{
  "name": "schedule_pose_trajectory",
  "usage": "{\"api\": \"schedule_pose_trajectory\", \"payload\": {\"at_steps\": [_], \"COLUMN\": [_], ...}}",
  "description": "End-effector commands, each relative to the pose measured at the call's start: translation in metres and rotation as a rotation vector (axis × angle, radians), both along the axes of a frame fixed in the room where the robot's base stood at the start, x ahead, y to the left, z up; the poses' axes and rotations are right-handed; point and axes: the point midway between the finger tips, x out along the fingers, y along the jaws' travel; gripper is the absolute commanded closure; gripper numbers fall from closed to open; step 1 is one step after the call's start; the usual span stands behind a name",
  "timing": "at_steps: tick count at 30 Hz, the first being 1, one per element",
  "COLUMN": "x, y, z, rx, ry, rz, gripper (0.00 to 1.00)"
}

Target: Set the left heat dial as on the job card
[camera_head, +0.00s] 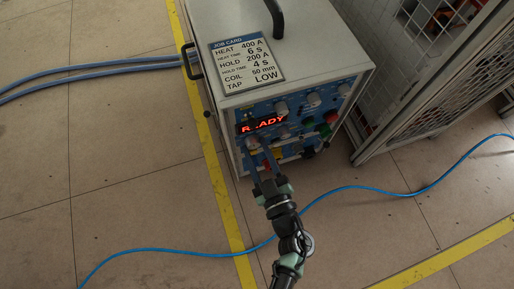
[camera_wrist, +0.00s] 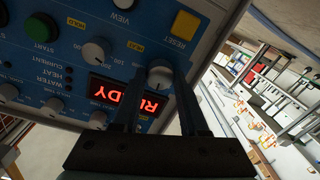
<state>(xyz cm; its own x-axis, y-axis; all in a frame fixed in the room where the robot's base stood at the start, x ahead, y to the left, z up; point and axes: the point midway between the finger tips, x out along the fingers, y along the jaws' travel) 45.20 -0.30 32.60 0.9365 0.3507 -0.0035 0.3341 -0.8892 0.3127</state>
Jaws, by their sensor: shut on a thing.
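The job card (camera_head: 246,65) lies on top of the heater and reads HEAT 400 A, heat time 6 s, HOLD 200 A, hold time 4 s, coil 50 mm, tap LOW. The left heat dial (camera_wrist: 160,72) is a grey round knob beside a yellow HEAT label; numbers ring it, but its pointer cannot be made out. My gripper (camera_wrist: 158,82) has its two dark fingers on either side of this knob, shut on it. In the head view my gripper (camera_head: 260,158) reaches the panel's lower left, and its fingers partly hide the dial there.
The red display (camera_head: 262,124) reads READY. Another grey knob (camera_wrist: 96,52), a green START button (camera_wrist: 42,27) and a yellow RESET button (camera_wrist: 185,25) are close by. A mesh fence (camera_head: 440,90) stands right of the heater. A blue cable (camera_head: 345,188) crosses the floor.

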Motion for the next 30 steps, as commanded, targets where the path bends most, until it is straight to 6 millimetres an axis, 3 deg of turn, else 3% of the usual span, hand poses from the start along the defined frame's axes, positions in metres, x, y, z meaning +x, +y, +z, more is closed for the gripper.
{"api": "schedule_pose_trajectory", "payload": {"at_steps": [18, 30], "x": [-0.0002, -0.0003], "y": [-0.0004, -0.0013], "z": [0.0006, 0.0005], "rx": [-0.435, -0.567], "ry": [-0.139, -0.181], "rz": [-0.001, -0.002], "gripper": [1.00, 1.00]}}
